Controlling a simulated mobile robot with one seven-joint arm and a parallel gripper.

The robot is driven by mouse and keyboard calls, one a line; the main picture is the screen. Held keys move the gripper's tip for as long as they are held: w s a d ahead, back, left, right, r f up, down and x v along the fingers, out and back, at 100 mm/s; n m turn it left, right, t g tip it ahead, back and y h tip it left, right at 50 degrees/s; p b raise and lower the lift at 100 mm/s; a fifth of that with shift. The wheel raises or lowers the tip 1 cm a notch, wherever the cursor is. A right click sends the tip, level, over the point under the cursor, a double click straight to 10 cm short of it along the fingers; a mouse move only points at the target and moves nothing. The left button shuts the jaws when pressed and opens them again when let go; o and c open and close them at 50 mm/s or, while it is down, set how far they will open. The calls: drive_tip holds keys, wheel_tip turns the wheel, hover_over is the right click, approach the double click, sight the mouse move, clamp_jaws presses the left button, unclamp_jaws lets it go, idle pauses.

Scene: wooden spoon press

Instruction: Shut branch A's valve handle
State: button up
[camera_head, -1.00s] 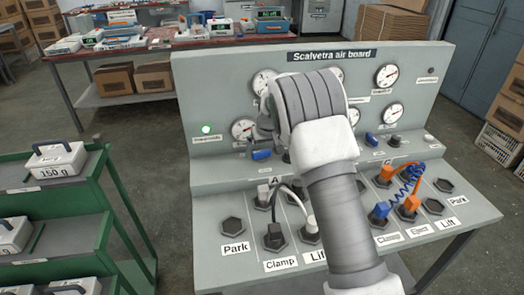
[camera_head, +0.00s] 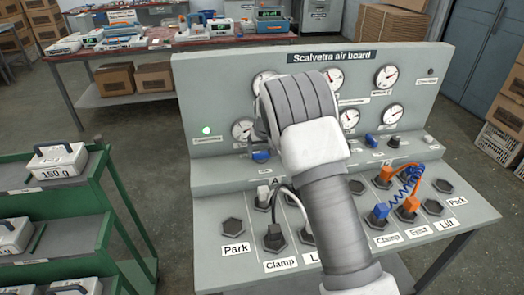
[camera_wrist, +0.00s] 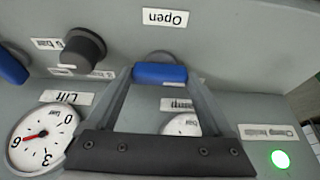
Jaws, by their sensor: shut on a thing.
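Branch A's valve handle is a blue bar (camera_head: 261,156) on the left of the air board, above the "A" panel; in the wrist view it shows as a blue bar (camera_wrist: 160,73). My gripper (camera_wrist: 160,76) has its fingertips at the two ends of this bar and is shut on it. In the head view my wrist hides most of the gripper. An upside-down "Open" label (camera_wrist: 165,17) lies just beyond the handle in the wrist view. Whether the handle stands open or shut cannot be told.
A black knob (camera_wrist: 84,47) and another blue handle (camera_wrist: 12,66) sit beside it. Gauges (camera_head: 387,77) and a lit green lamp (camera_head: 207,130) are on the upright panel. Hoses with plugs (camera_head: 273,236) rise from the lower deck. A green cart (camera_head: 92,240) stands at left.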

drive_tip(key=o, duration=1.1)
drive_tip(key=shift+o, duration=0.2)
drive_tip(key=p+v, duration=0.1)
drive_tip(key=v, duration=1.6)
drive_tip(key=shift+r, duration=0.25)
drive_tip(key=s+d+r+m+p, duration=0.1)
drive_tip(key=s+d+r, duration=0.4)
drive_tip(key=s, duration=0.4)
drive_tip(key=s+d+r+p, duration=0.1)
drive_tip(key=s+d+r, duration=0.2)
drive_tip(key=s+r, duration=0.45)
drive_tip(key=s+d+p, duration=0.1)
drive_tip(key=s+d, duration=0.1)
drive_tip(key=s, duration=0.8)
drive_tip(key=s+d+f+m+t+p, duration=0.1)
drive_tip(key=s+d, duration=0.1)
drive_tip(key=s, duration=0.8)
drive_tip(key=shift+s+d+f+h, duration=0.2)
drive_tip(key=shift+s+h, duration=0.1)
drive_tip(key=shift+h, duration=0.1)
